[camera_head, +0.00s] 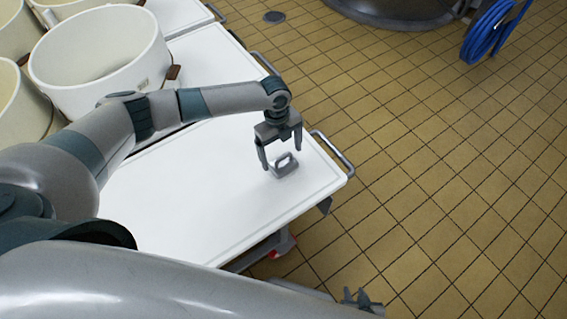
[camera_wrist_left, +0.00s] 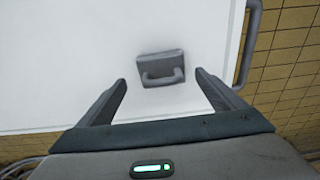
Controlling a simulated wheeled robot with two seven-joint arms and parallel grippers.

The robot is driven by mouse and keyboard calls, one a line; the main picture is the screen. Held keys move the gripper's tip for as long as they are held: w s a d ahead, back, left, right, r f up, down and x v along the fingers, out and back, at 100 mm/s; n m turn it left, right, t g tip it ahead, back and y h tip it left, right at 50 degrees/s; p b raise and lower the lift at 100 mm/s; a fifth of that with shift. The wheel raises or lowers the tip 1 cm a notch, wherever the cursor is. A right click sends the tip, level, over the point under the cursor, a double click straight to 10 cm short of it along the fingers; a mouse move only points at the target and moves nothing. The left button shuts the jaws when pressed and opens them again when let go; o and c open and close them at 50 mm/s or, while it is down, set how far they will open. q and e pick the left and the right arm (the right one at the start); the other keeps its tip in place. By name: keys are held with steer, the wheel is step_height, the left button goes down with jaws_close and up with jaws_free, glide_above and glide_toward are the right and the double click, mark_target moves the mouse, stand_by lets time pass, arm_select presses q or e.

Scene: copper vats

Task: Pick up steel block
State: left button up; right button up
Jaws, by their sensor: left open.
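The steel block (camera_head: 284,165) is a small grey block with a loop handle on top. It rests on the white table top near its right end. My left gripper (camera_head: 279,152) is above the block, pointing down, its fingers apart. In the left wrist view the block (camera_wrist_left: 160,67) lies ahead of and between the open fingers of my left gripper (camera_wrist_left: 162,82), and nothing is between the fingertips at their own height as far as I can tell. My right gripper (camera_head: 362,300) shows only as a small dark part at the bottom, low over the floor.
The white cart table (camera_head: 190,205) has a metal rail handle (camera_head: 334,153) at its right end. Large cream tubs (camera_head: 100,62) stand at the upper left. The table around the block is clear. A blue hose (camera_head: 488,30) hangs at the upper right above tiled floor.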

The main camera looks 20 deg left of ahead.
mark_target(284, 162)
arm_select(q)
steer(key=f, duration=0.3)
steer(key=shift+d+f, duration=0.15)
steer(key=shift+d, duration=0.2)
steer(key=shift+f+p, duration=0.3)
steer(key=shift+f, duration=0.25)
arm_select(e)
steer(key=shift+w+a+r+t, duration=0.25)
steer(key=shift+a+t, duration=0.05)
steer(key=shift+a, duration=0.1)
arm_select(q)
steer(key=c, duration=1.8)
steer(key=shift+r, duration=0.1)
steer(key=c, duration=0.4)
arm_select(e)
steer(key=shift+r, duration=0.1)
arm_select(q)
steer(key=shift+w+r, duration=0.1)
